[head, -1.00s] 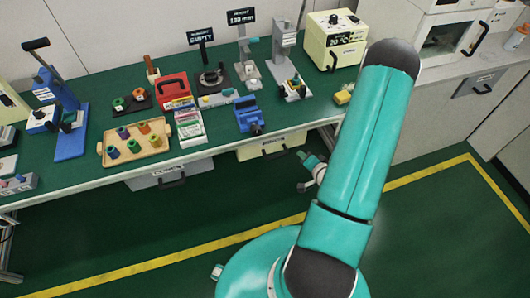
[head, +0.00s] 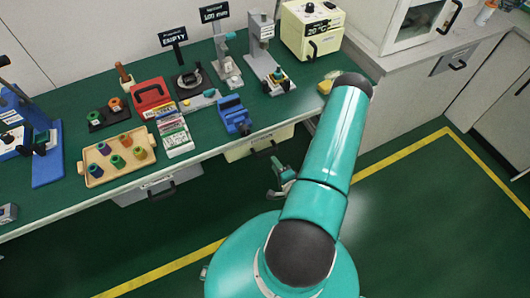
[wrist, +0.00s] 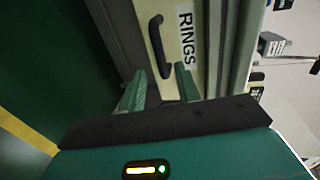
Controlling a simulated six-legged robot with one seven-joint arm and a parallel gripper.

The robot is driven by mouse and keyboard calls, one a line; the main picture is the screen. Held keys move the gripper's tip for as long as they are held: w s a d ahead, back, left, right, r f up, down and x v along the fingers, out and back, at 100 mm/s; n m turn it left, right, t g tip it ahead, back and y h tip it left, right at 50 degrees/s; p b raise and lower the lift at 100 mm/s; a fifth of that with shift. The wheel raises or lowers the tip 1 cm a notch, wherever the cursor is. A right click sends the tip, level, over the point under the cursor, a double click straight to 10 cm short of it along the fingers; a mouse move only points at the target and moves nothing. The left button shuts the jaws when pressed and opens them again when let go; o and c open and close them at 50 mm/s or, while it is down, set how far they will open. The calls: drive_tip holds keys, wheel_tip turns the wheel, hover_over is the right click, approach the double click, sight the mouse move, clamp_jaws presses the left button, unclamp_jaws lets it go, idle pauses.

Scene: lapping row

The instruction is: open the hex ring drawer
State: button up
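The hex ring drawer is the cream drawer (head: 240,152) under the bench's front edge, with a black bar handle (head: 265,149). It looks shut. In the wrist view the cream drawer front (wrist: 188,60) carries a "RINGS" label, and its black handle (wrist: 159,46) stands just beyond the fingertips. My gripper (wrist: 160,78) is open, with its two green fingers apart and nothing between them. The handle lies roughly in line with the gap, nearer the left finger. In the head view my gripper (head: 278,170) is just in front of and below the handle, partly hidden by my arm.
A grey drawer (head: 132,190) hangs under the bench to the left. The green bench top (head: 215,138) holds a blue vise (head: 234,115), a wooden tray (head: 90,171) of coloured rings and several instruments. A grey cabinet (head: 420,90) stands at right. The green floor ahead is clear.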

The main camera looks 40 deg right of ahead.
sight(267, 152)
drive_tip(key=x, duration=0.8)
drive_tip(key=shift+a, duration=0.1)
clamp_jaws()
